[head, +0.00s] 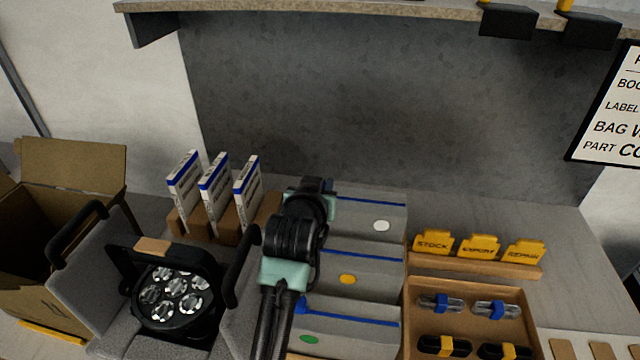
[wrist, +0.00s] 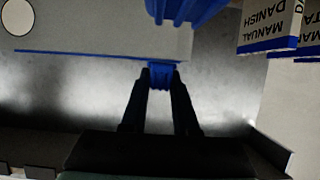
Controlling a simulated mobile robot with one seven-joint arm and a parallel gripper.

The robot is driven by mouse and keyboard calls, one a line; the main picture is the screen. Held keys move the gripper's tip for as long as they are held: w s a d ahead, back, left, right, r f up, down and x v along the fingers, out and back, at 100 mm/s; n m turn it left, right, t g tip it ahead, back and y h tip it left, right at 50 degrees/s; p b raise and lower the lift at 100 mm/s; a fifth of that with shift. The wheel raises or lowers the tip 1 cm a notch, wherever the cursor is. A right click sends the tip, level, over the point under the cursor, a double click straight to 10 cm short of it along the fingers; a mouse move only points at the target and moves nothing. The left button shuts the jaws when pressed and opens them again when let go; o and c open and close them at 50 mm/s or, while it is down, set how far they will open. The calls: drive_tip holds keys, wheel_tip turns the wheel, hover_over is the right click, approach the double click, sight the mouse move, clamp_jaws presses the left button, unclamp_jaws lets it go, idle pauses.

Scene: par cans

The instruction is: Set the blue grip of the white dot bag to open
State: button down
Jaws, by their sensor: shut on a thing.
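The white dot bag (head: 358,227) is the rearmost of three grey bags in the head view, with a white dot and a blue strip along its far edge. In the wrist view the bag (wrist: 110,35) fills the upper left, with part of its dot at the corner. The small blue grip (wrist: 161,76) is at the right end of the blue strip. My gripper (wrist: 161,84) is shut on this grip, a fingertip on each side.
The yellow dot bag (head: 375,273) and green dot bag (head: 350,335) lie in front. A larger blue part (wrist: 185,8) is close above the fingers in the wrist view. Manuals (head: 215,185) stand left; a lamp (head: 172,290) is front left. A tray of clips (head: 470,290) is right.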

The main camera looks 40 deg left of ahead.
sight(398, 205)
drive_tip(key=w+d, duration=0.2)
drive_tip(key=d, duration=0.2)
drive_tip(key=w+d, duration=0.3)
drive_tip(key=d, duration=0.1)
drive_tip(key=w+d, duration=0.3)
drive_tip(key=d, duration=0.1)
drive_tip(key=shift+d, duration=0.4)
drive_tip(key=shift+s, duration=0.1)
drive_tip(key=c, duration=0.6)
unclamp_jaws()
drive_tip(key=shift+c, duration=0.2)
drive_tip(key=v, duration=1.3)
